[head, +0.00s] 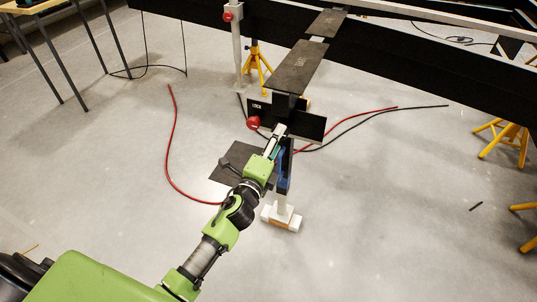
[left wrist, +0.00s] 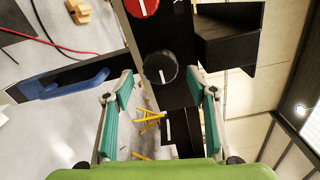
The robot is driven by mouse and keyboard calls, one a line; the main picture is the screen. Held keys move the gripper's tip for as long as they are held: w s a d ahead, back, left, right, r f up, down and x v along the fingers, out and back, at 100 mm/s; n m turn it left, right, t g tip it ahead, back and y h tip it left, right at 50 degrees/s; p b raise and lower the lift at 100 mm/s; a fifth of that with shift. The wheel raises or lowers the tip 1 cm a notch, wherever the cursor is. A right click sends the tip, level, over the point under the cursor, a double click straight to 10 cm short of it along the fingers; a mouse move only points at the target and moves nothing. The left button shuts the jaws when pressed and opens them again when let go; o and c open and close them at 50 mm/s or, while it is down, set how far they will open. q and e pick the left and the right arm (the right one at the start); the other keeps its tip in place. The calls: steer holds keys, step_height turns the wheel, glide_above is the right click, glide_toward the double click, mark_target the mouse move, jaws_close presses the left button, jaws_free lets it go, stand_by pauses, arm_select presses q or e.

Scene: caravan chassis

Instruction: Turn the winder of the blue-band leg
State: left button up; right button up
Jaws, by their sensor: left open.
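The blue-band leg (head: 282,207) stands upright at the middle of the head view, with its blue part (head: 284,168) partly behind my gripper. In the left wrist view the blue handle-shaped part (left wrist: 62,85) lies at the left. A round black knob with a white mark (left wrist: 160,68) sits between and beyond my fingers; I cannot tell whether it is the winder. A red knob (head: 253,122) is beside it, also at the top of the left wrist view (left wrist: 141,6). My left gripper (head: 280,135) is open and empty, fingers (left wrist: 160,90) apart from the black knob. My right gripper is not in view.
A black chassis beam (head: 400,58) crosses the back. Another leg with a red knob (head: 228,16) and yellow stands (head: 257,65) stand behind. A red hose (head: 171,150) and black cable (head: 370,128) lie on the floor. A dark mat (head: 232,170) lies beside the leg. The front floor is clear.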

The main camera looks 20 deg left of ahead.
arm_select(q)
steer(key=s, duration=0.7)
steer(key=shift+s+a, duration=0.2)
steer(key=shift+s, duration=0.05)
